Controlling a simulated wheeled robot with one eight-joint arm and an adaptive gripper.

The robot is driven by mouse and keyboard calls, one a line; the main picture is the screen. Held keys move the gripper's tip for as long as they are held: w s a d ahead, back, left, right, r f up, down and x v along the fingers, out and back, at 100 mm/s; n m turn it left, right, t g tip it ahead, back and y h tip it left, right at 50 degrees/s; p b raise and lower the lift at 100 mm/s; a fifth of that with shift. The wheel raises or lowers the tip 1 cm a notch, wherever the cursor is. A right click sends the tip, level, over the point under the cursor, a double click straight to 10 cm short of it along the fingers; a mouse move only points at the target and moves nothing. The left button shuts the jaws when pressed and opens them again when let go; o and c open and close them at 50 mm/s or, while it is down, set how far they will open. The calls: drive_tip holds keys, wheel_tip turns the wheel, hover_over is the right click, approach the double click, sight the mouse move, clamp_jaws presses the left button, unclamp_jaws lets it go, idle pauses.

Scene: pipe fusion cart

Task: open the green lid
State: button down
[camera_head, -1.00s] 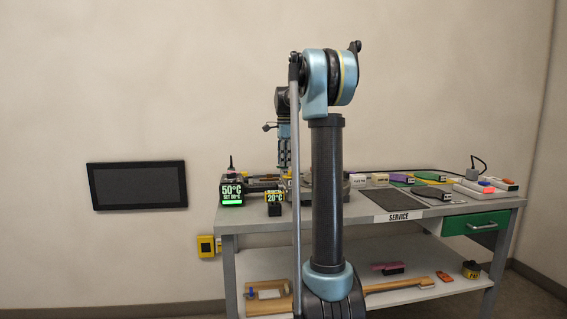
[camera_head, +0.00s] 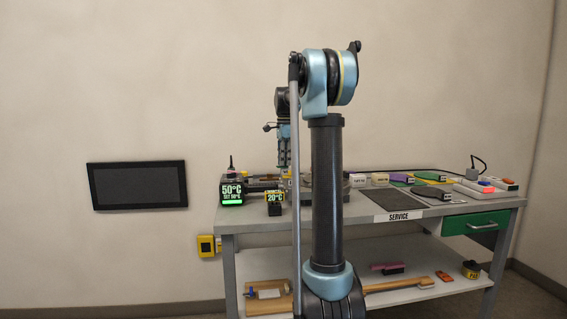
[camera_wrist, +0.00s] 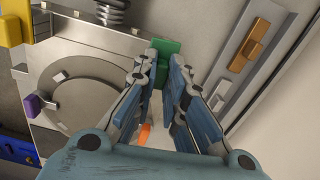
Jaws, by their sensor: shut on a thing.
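A green block-like part (camera_wrist: 166,47), which I take to be the green lid or its tab, shows in the wrist view at the top centre, between my fingertips. My gripper (camera_wrist: 164,66) is shut on it, with the two blue-grey fingers on either side of it. The fingers hide its lower part, so I cannot tell whether it is raised or flat. In the head view my gripper (camera_head: 284,160) points down over the left back of the bench, partly behind my own arm. The green part cannot be made out there.
A metal plate with a round disc (camera_wrist: 80,100) lies left of my fingers, with a purple knob (camera_wrist: 36,104) and a spring (camera_wrist: 112,12). An orange block (camera_wrist: 248,45) sits on a rail at right. The service bench (camera_head: 372,228) holds temperature displays (camera_head: 232,192) and coloured items.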

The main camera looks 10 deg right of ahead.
drive_tip(key=n, duration=0.2)
drive_tip(key=w+n, duration=0.1)
drive_tip(key=n, duration=0.1)
drive_tip(key=shift+w+a, duration=0.1)
drive_tip(key=shift+a, duration=0.05)
drive_tip(key=shift+w+a+n, duration=0.25)
drive_tip(key=shift+a+n, duration=0.1)
drive_tip(key=shift+n, duration=1.75)
drive_tip(key=shift+w+a+n, duration=0.2)
drive_tip(key=shift+a+n, duration=0.2)
drive_tip(key=shift+n, duration=1.7)
drive_tip(key=shift+w+a+n, duration=0.25)
drive_tip(key=shift+a+n, duration=0.1)
drive_tip(key=shift+n, duration=1.75)
drive_tip(key=c, duration=1.6)
unclamp_jaws()
drive_tip(key=shift+c, duration=0.2)
drive_tip(key=shift+r, duration=0.1)
